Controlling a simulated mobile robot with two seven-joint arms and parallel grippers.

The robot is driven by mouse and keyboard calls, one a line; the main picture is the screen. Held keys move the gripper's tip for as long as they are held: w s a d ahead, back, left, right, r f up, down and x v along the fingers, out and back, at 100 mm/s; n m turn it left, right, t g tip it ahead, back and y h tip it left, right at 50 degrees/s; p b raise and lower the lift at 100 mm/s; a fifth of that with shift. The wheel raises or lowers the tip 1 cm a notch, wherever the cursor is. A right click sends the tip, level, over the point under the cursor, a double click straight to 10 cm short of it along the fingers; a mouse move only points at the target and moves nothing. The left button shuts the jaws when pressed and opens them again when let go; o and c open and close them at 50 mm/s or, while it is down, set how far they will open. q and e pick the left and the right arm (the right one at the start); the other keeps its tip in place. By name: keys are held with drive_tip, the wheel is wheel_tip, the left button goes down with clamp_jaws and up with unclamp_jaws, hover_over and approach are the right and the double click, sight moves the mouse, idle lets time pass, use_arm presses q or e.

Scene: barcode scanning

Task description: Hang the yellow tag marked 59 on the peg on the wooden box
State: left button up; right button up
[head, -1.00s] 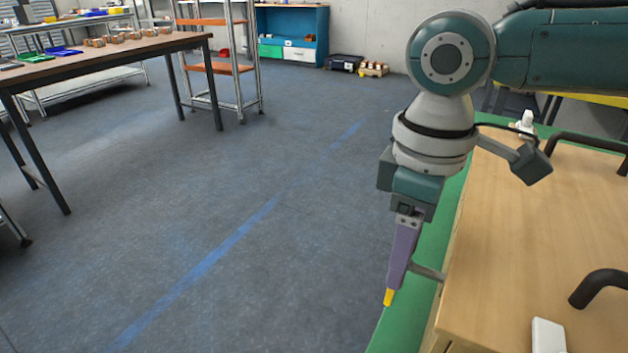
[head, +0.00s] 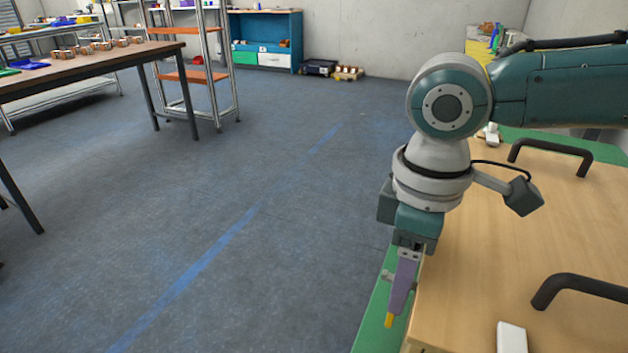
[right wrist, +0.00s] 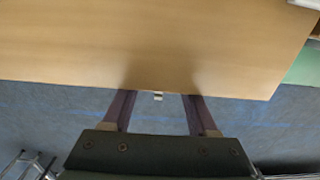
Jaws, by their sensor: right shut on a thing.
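My right gripper (head: 391,318) points down beside the left side of the wooden box (head: 480,270), with a small yellow piece (head: 389,321) at its tips. The piece is seen nearly edge-on; no number can be read. The peg (head: 387,277) juts from the box's left side, and its grey end shows left of the purple finger. The finger hides the rest of it, and contact with the piece cannot be told. In the right wrist view the peg's end (right wrist: 158,97) shows at the box edge between the fingers (right wrist: 160,105). My left gripper is out of view.
Black handles (head: 550,155) and a white block (head: 512,338) are on the box top. The box stands on a green surface (head: 378,310). Open floor lies to the left, with a long table (head: 90,68) and a shelf rack (head: 190,75) farther back.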

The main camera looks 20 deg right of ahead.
drive_tip(key=o, duration=1.4)
drive_tip(key=shift+r, duration=0.1)
